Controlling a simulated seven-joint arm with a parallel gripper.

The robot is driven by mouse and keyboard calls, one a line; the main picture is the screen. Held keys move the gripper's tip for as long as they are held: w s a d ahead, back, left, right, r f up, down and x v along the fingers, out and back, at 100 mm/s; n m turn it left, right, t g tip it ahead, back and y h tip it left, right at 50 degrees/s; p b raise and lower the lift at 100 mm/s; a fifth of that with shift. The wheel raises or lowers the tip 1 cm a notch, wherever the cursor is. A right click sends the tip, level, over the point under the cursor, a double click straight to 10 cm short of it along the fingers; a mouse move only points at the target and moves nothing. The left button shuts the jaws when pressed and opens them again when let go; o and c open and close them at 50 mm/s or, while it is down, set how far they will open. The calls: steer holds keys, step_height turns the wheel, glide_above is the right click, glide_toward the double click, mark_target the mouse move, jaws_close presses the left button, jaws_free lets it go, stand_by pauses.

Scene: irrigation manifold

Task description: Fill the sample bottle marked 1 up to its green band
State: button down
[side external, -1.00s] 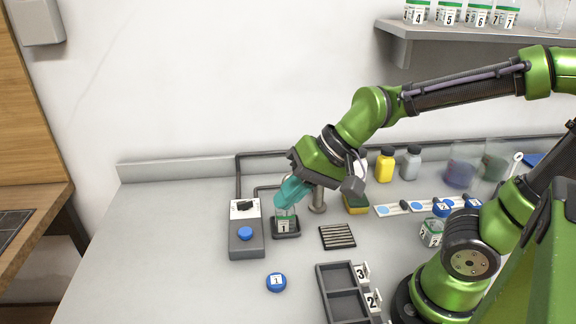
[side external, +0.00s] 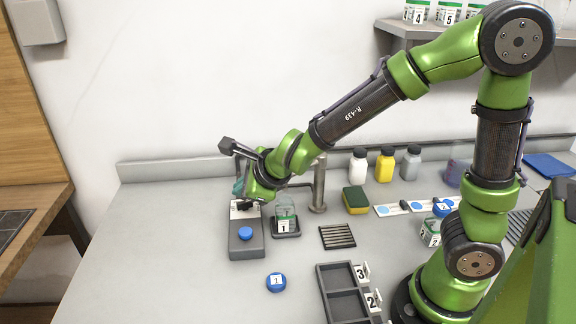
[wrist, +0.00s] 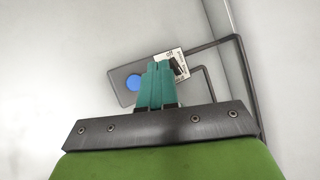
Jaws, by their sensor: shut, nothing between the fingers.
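The sample bottle marked 1 (side external: 284,222) stands upright, uncapped, on a small dark tray (side external: 288,235). It looks clear; its liquid level and green band are too small to tell. Left of it is a grey control box (side external: 246,250) with a blue button (side external: 245,233) and a white plate with a black switch (wrist: 178,66). My gripper (wrist: 159,64) has its teal fingers together and empty. It is over the switch end of the box, close to the switch; contact cannot be told. A blue cap marked 1 (side external: 276,281) lies in front.
A metal post (side external: 319,187) and dark pipes stand behind the bottle. A slotted dark mat (side external: 337,237) and a compartment rack (side external: 345,305) lie to the right. A sponge (side external: 356,200) and several small bottles stand at the back. The left of the counter is clear.

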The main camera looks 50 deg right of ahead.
mark_target(248, 234)
steer(key=shift+f, duration=0.2)
steer(key=shift+f, duration=4.25)
steer(key=shift+f, duration=0.1)
steer(key=shift+f, duration=0.3)
steer(key=shift+f, duration=0.55)
stand_by(2.6)
